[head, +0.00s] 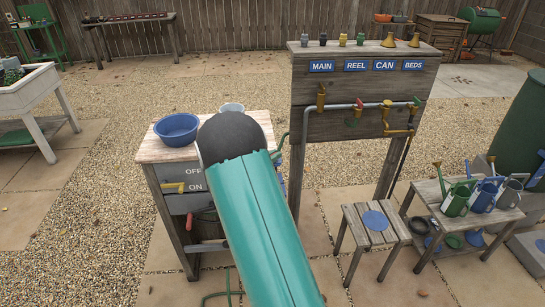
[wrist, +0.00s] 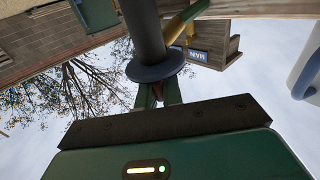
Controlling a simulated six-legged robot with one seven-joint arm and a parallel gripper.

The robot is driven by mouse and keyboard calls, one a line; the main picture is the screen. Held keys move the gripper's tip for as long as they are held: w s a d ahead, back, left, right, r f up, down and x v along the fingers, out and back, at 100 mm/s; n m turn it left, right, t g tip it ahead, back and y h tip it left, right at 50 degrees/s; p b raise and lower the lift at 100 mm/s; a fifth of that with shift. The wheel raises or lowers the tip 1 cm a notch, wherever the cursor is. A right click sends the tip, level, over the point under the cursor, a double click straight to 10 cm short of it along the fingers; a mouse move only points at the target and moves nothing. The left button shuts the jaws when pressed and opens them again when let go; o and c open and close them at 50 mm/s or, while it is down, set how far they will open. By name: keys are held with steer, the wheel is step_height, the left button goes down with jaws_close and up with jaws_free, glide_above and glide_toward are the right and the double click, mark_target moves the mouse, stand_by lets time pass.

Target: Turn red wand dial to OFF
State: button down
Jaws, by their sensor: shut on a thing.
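In the wrist view my gripper (wrist: 158,92) has its two green fingers closed together on a small red piece, which looks like the red wand dial (wrist: 157,91). The piece is mostly covered by the fingers. Just beyond the fingertips is a dark cylinder with a blue-grey round collar (wrist: 155,71); it partly hides the contact. In the head view my gripper is hidden behind my teal arm. The grey panel with OFF and ON words (head: 193,181) shows left of the arm, with a yellow handle (head: 173,187) on it. Where the dial points cannot be seen.
A blue bowl (head: 177,128) stands on the wooden bench (head: 153,152). The sign board (head: 365,85) with pipes and taps is right of my arm. A slatted stool (head: 353,220) with a blue disc and a low table (head: 428,208) with watering cans stand further right. Gravel is open at left.

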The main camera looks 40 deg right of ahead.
steer(key=shift+s+f+m+g, duration=0.15)
steer(key=shift+m+g, duration=0.45)
steer(key=shift+g, duration=0.5)
steer(key=shift+d, duration=0.1)
steer(key=c, duration=1.5)
jaws_free()
steer(key=shift+c, duration=0.2)
steer(key=w+a, duration=0.1)
steer(key=a, duration=1.2)
steer(key=shift+w+a, duration=0.2)
steer(key=shift+a, duration=0.2)
